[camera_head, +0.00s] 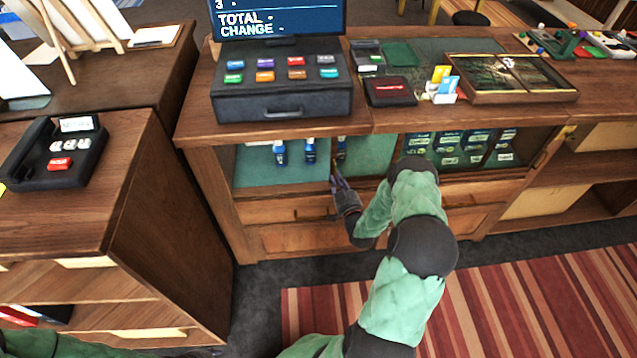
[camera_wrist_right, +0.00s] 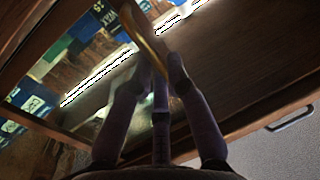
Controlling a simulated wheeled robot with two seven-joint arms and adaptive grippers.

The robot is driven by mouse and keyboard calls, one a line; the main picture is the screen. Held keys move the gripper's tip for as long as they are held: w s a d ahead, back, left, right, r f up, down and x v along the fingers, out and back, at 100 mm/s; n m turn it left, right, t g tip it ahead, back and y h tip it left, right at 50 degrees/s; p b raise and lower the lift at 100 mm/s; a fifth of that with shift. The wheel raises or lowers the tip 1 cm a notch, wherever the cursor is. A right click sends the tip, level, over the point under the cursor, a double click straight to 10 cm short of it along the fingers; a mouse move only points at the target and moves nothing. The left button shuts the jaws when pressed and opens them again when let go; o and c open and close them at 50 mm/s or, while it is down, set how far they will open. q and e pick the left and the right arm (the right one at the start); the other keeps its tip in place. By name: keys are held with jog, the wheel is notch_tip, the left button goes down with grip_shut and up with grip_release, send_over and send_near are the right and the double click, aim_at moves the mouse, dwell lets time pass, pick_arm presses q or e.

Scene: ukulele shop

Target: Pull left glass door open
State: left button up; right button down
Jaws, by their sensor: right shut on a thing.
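The left glass door (camera_head: 258,172) is in the front of the wooden counter, under the cash drawer, with small blue bottles behind its glass. My right gripper (camera_head: 337,178) reaches in from the right at the door's right side. In the right wrist view, its fingers (camera_wrist_right: 160,72) are closed on a curved brass handle (camera_wrist_right: 143,38). The handle is barely visible in the head view, covered by the gripper. I cannot tell whether the door stands ajar. My left gripper is not in view; only part of my left arm shows at the bottom left.
Wooden drawers (camera_head: 285,212) lie right below the glass. Blue and green packs (camera_head: 460,147) stand in the right part of the case. A black cash drawer (camera_head: 283,92) and a framed case (camera_head: 512,80) sit on top. A wooden cabinet (camera_head: 165,235) stands left. Floor and striped rug (camera_head: 540,290) are clear.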

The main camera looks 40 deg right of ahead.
jog(key=shift+s+d, duration=0.6)
jog(key=shift+d, duration=0.25)
jog(key=c, duration=1.2)
grip_release()
jog(key=shift+s, duration=0.1)
jog(key=v, duration=1.1)
jog(key=shift+s+a, duration=0.2)
jog(key=shift+s, duration=0.15)
